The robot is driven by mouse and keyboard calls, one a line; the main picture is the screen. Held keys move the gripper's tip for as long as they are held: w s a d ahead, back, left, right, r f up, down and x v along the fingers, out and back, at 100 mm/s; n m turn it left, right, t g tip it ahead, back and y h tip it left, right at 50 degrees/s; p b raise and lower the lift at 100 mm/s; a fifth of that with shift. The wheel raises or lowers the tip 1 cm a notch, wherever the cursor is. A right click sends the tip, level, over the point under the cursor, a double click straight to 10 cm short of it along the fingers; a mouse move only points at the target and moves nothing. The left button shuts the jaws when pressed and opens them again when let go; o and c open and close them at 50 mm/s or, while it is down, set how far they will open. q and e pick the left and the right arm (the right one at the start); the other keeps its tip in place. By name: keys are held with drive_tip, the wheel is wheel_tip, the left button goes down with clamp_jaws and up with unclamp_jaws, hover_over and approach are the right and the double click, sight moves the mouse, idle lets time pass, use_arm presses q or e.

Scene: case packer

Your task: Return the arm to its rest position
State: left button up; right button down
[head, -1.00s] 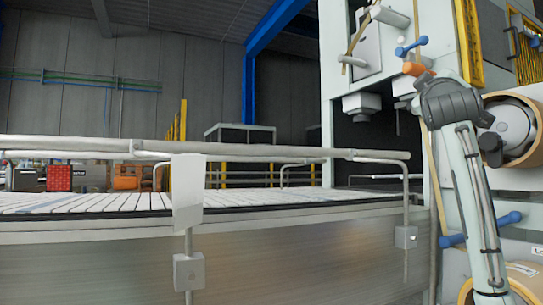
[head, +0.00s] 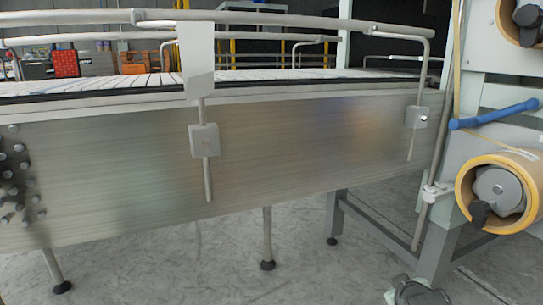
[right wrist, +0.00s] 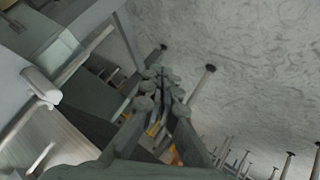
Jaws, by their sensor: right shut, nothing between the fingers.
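My right gripper (right wrist: 162,78) shows in the middle of the right wrist view. Its dark fingers are together with nothing held between them. It points away from the camera above a grey floor, with metal frame parts to its left. Whether it touches any of these I cannot tell. In the head view neither gripper shows. My left gripper is in no frame.
A conveyor (head: 270,140) with steel side and guard rails crosses the head view. At the right stands a machine with a tape roll (head: 497,190) and a blue-handled bar (head: 495,114). A red box (head: 66,63) sits at the far left. Open floor (head: 230,255) lies below.

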drive_tip(key=s+a+f+m+g, duration=0.1)
drive_tip(key=s+f+g, duration=0.2)
drive_tip(key=s+f, duration=0.7)
drive_tip(key=s+a+f+g+y, duration=0.1)
drive_tip(key=s+a+f+g, duration=0.1)
drive_tip(key=s+f, duration=0.8)
drive_tip(key=s+g, duration=0.1)
drive_tip(key=s, duration=0.7)
drive_tip(key=shift+s+m+y, duration=0.2)
drive_tip(key=shift+m+y, duration=0.1)
drive_tip(key=shift+m, duration=0.1)
